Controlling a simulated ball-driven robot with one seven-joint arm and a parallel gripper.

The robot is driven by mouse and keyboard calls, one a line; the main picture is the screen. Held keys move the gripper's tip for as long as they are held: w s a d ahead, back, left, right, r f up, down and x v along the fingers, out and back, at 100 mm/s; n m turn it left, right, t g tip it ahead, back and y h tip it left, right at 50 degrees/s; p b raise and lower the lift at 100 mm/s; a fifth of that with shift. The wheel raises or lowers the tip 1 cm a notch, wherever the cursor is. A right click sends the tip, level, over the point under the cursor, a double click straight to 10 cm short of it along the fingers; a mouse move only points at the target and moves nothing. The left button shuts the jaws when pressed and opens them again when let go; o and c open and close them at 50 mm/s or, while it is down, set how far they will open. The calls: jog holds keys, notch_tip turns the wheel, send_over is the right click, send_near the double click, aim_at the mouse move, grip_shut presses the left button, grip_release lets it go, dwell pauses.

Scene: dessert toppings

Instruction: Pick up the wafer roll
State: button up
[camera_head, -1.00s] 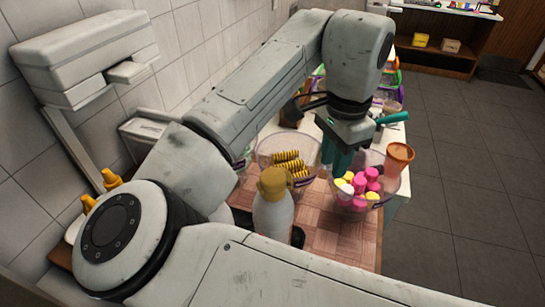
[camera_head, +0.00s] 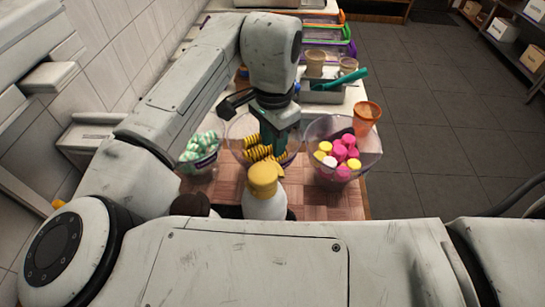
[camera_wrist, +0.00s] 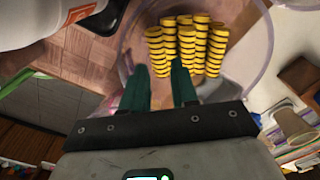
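Several yellow-and-dark striped wafer rolls (camera_head: 254,153) lie in a clear round bowl (camera_head: 234,133) on the wooden board. The wrist view shows these rolls (camera_wrist: 205,45) in rows inside the clear rim (camera_wrist: 265,60). My gripper (camera_head: 274,150) points down over the bowl and hides some of its right side. I cannot tell whether a fingertip touches a roll.
A bowl of pink, yellow and white sweets (camera_head: 340,157) stands right, with an orange cup (camera_head: 367,115) behind it. A bowl of green-and-white sweets (camera_head: 199,150) stands left. A yellow-capped white bottle (camera_head: 264,195) stands close in front. Tubs and a teal-handled tool (camera_head: 342,80) are behind.

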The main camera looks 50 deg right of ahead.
aim_at(273, 158)
jog(key=f, duration=0.4)
jog(key=shift+a+p, duration=0.2)
jog(key=shift+p, duration=0.1)
jog(key=shift+s, duration=0.1)
jog(key=shift+c, duration=0.2)
jog(key=c, duration=0.4)
